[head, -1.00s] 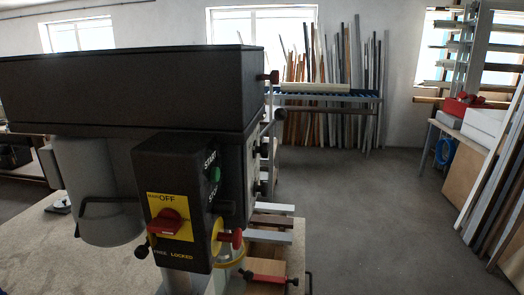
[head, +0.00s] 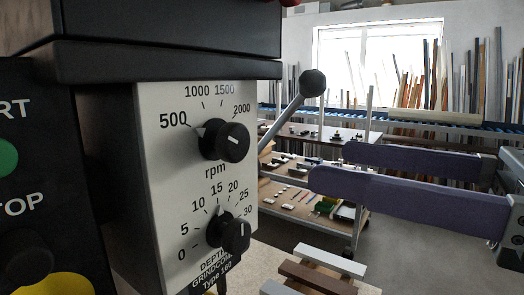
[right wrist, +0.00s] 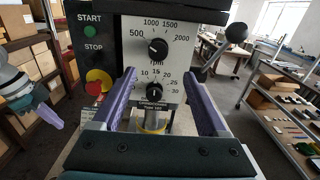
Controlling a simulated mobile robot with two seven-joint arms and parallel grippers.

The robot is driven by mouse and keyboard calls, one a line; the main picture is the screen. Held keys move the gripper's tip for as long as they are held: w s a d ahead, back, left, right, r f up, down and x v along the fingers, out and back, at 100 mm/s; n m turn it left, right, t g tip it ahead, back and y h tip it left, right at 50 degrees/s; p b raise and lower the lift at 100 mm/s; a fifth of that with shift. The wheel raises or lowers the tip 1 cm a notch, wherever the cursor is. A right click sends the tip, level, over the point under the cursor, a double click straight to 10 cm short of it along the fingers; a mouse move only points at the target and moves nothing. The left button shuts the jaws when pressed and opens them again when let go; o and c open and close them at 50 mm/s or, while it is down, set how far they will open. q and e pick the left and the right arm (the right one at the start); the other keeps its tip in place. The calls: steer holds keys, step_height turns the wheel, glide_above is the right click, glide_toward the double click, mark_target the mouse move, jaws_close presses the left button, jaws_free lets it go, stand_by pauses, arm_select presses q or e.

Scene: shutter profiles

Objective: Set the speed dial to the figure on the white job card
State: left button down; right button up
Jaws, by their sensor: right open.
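The speed dial (head: 225,141) is a black knob on a pale panel, under a scale of 500, 1000, 1500 and 2000 rpm. The dial also shows in the right wrist view (right wrist: 158,48). My right gripper (head: 328,166) is open and empty, its purple fingers to the right of the panel, apart from the dial. In the right wrist view its fingers (right wrist: 159,74) frame the panel. My left gripper (right wrist: 46,110) shows at that view's left edge, jaws unclear. No white job card shows.
A second knob, the depth dial (head: 229,232), sits just below on the same panel. A lever with a black ball (head: 313,83) sticks out right of the panel. START and STOP buttons (right wrist: 91,38) are to its left. A shelved trolley (head: 300,195) stands behind.

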mark_target(240, 144)
steer(key=p+x, duration=0.1)
steer(key=x, duration=0.1)
steer(key=p+x, duration=0.2)
steer(key=x, duration=0.1)
steer(key=p+x, duration=0.2)
steer(key=x, duration=0.1)
steer(key=shift+s+a+r, duration=0.1)
steer(key=shift+a+r, duration=0.15)
steer(key=shift+r, duration=0.05)
steer(key=shift+w+a+f, duration=0.2)
steer(key=shift+w+a, duration=0.2)
steer(key=shift+a, duration=0.1)
jaws_close()
